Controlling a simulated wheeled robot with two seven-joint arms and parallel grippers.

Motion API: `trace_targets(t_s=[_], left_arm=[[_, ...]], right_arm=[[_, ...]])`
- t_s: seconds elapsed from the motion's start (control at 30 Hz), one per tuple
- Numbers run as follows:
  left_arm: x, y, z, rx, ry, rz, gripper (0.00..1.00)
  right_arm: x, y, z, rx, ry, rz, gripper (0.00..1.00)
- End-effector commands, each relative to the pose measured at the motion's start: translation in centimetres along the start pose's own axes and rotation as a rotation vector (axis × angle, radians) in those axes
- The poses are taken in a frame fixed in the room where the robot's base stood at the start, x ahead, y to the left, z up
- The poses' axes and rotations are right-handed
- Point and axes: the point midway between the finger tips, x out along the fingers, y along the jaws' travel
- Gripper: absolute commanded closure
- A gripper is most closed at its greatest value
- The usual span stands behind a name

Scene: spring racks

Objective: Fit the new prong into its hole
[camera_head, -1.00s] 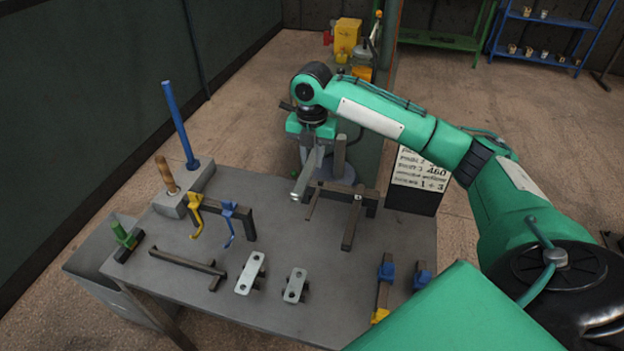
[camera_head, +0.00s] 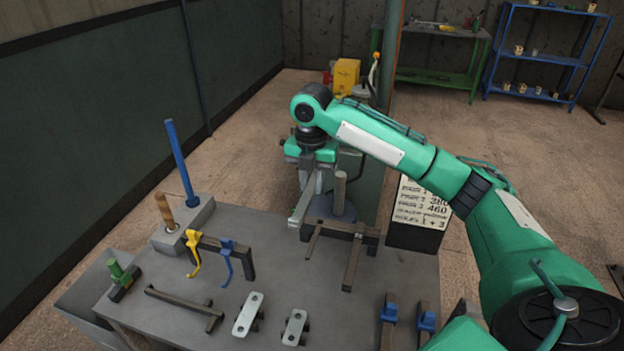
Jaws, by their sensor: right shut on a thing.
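My right gripper (camera_head: 312,164) is at the far edge of the workbench, pointing down. It is shut on a light grey bar (camera_head: 304,202), which looks like the new prong and slants down toward the near left. The bar's lower end shows just left of a dark fixture (camera_head: 350,226) with a round grey post (camera_head: 340,190). Dark arms of different length reach from this fixture toward the near side. I cannot make out the hole, nor whether the bar touches the fixture. My left gripper is not in view.
The grey workbench (camera_head: 262,275) carries a stand with a yellow hook (camera_head: 193,254) and a blue hook (camera_head: 227,264), a block with a tall blue rod (camera_head: 180,162), and two pale plates (camera_head: 248,314). A lettered board (camera_head: 420,212) stands right of the fixture.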

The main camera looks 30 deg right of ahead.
Motion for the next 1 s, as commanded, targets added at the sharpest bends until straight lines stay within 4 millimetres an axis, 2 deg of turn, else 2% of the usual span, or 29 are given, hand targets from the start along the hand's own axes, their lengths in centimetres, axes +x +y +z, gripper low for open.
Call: trace_targets(t_s=[0.1,1.0], left_arm=[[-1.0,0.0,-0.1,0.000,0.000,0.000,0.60],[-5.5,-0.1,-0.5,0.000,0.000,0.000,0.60]], right_arm=[[-0.4,0.0,-0.9,-0.003,-0.001,0.000,1.00],[-0.4,0.0,-7.6,-0.003,-0.001,0.002,1.00]])
